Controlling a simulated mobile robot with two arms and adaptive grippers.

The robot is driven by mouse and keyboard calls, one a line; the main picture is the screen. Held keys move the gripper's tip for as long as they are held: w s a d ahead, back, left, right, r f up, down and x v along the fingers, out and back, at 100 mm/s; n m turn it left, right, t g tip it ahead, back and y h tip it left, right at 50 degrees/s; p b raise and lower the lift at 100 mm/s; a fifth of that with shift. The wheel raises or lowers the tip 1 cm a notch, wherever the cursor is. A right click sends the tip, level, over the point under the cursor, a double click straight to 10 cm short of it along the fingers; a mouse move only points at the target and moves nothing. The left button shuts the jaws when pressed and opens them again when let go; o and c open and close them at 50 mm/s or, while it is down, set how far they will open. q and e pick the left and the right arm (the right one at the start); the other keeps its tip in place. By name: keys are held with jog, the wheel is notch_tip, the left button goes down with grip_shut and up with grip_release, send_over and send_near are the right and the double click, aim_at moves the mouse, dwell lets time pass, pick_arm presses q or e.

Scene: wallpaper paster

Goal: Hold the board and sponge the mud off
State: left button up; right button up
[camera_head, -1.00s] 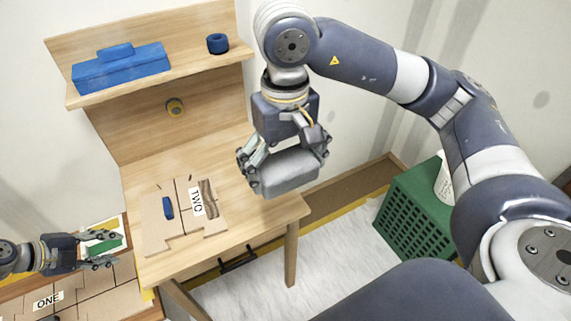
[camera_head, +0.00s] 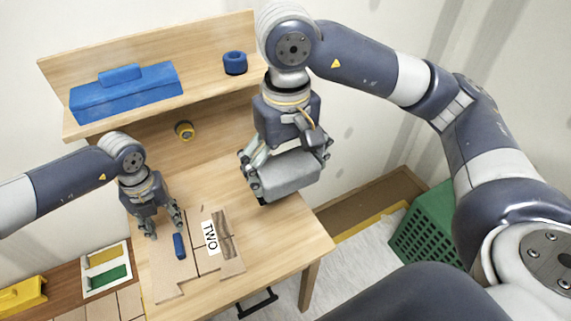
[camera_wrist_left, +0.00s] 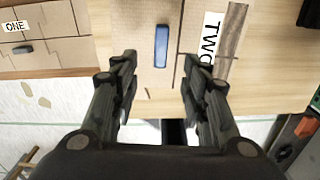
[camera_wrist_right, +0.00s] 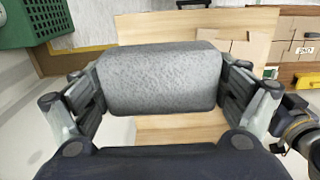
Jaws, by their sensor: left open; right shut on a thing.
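The cardboard board labelled TWO (camera_head: 185,287) lies flat on the wooden table. It has a blue handle (camera_head: 180,246) on its left part and a brown mud streak (camera_head: 226,236) to the right of the label. My left gripper (camera_head: 168,229) is open and empty, above the board near the blue handle. In the left wrist view the handle (camera_wrist_left: 161,46) shows beyond and between the open fingers, apart from them. My right gripper (camera_head: 285,165) is shut on a grey sponge (camera_head: 291,177), held above the table's right part. The sponge fills the space between the fingers in the right wrist view (camera_wrist_right: 165,78).
A shelf at the back holds a blue box (camera_head: 125,92) and a blue ring (camera_head: 235,63). A yellow roll (camera_head: 184,131) is on the back panel. A green crate (camera_head: 425,230) stands on the floor at right. The table's front right is clear.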

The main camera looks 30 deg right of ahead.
aim_at(177, 244)
jog(key=shift+s+f, duration=0.1)
jog(key=shift+f, duration=0.25)
pick_arm(q)
notch_tip(177, 244, down, 12)
jog(key=b, duration=0.6)
jog(key=shift+w+r+b, duration=0.1)
jog(key=shift+b, duration=0.25)
pick_arm(e)
notch_tip(177, 244, down, 6)
jog(key=shift+f, duration=0.15)
pick_arm(q)
grip_shut()
grip_release()
